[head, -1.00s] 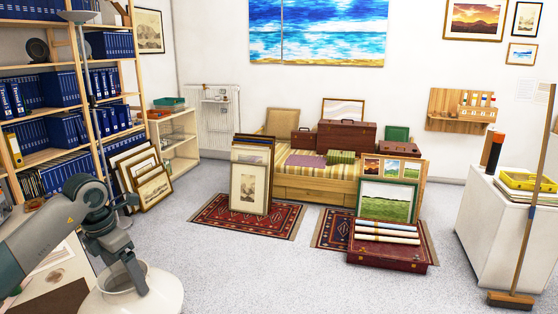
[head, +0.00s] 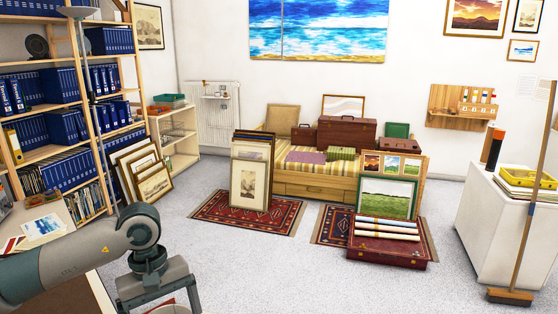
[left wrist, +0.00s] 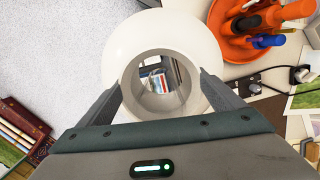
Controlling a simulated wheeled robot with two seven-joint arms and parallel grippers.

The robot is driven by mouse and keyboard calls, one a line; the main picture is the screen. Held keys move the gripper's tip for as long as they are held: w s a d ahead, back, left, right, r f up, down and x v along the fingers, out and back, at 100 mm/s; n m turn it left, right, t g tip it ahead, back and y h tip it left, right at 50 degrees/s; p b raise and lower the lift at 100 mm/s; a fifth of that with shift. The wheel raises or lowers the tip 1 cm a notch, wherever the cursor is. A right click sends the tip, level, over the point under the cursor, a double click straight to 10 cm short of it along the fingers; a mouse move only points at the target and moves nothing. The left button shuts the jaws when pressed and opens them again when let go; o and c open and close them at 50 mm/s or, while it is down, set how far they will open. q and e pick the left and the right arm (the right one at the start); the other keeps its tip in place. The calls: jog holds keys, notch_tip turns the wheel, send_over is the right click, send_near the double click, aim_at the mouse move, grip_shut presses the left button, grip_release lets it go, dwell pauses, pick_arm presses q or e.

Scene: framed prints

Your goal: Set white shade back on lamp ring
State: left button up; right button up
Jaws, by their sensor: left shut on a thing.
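The white shade (left wrist: 130,42) is a round, glossy piece with a wide round opening in its neck, seen from above in the left wrist view. My left gripper (left wrist: 160,82) is shut on its neck, one finger on each side. In the head view my left gripper (head: 158,303) is at the bottom edge, and the shade is almost wholly cut off below the frame. Through the opening I see small red, white and blue patches. I cannot make out the lamp ring in these views. My right gripper is out of view.
A table with prints (head: 42,227) is at the left. A floor lamp pole (head: 92,110) stands before the shelves. Grey floor (head: 270,270) is open ahead.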

pick_arm(q)
jog(key=s+d+f+m+y, duration=0.1)
jog(key=s+d+m, duration=0.1)
jog(key=s+m, duration=0.4)
jog(key=shift+s+f+m, duration=0.15)
jog(key=shift+s+m, duration=0.2)
jog(key=shift+m, duration=0.35)
notch_tip(320, 180, up, 6)
jog(key=r, duration=0.1)
notch_tip(320, 180, down, 7)
jog(key=shift+r, duration=0.15)
dwell(0.6)
